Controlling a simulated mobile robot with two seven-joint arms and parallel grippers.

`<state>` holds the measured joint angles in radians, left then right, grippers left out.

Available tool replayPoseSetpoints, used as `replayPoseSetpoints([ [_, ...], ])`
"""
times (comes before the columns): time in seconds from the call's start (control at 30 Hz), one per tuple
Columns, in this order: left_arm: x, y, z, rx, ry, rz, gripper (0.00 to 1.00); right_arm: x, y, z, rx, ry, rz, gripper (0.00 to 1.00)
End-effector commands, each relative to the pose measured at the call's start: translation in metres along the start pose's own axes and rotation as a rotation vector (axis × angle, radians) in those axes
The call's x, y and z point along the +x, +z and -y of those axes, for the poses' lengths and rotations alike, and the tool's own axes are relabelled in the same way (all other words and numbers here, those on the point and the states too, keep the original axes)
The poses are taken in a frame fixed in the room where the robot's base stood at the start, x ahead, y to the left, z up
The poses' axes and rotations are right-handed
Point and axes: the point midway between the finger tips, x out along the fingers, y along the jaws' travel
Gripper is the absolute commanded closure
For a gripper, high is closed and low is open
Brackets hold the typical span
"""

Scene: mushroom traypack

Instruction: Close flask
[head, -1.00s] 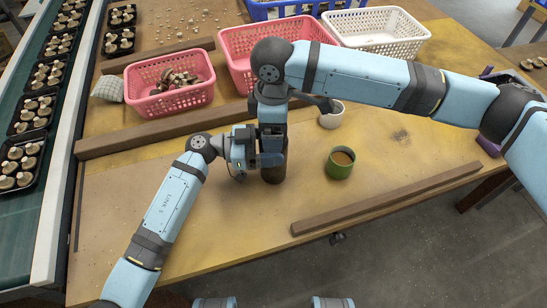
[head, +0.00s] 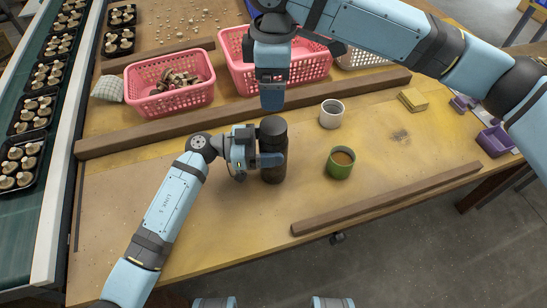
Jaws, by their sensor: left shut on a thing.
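The dark brown flask (head: 273,170) stands upright on the table. Its top, a dark rounded cap-like part (head: 273,127), sits in line on the body, with a slightly narrower band beneath it. My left gripper (head: 268,160) comes in from the left and is shut on the flask's body, one finger showing across its front. My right gripper (head: 271,98) points down above and just behind the flask's top, apart from it in the picture. I see it edge-on, so its finger gap is hidden, and nothing shows below its tips.
A green cup (head: 341,163) with brown contents and a white cup (head: 332,114) stand right of the flask. Wooden bars (head: 390,198) lie in front and behind (head: 150,136). Pink baskets (head: 170,102) stand at the back. A yellow sponge-like block (head: 413,100) and purple holder (head: 494,142) lie right.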

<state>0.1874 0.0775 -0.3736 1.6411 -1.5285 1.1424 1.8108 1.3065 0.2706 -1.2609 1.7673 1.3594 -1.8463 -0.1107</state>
Motion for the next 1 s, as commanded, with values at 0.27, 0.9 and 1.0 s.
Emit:
replayPoseSetpoints([
  [0.27, 0.000, 0.000, 0.000, -0.001, 0.000, 0.000, 0.01, 0.000, 0.000, 0.000, 0.000, 0.000, 0.000, 0.11],
  [0.9, -0.062, 0.000, 0.000, 0.000, -0.002, 0.006, 0.01, -0.007, 0.000, 0.000, 0.000, 0.000, 0.000, 0.11],
  [1.0, -0.085, 0.000, 0.000, -0.001, -0.002, 0.005, 0.01, -0.009, 0.000, 0.000, 0.000, 0.000, 0.000, 0.11],
])
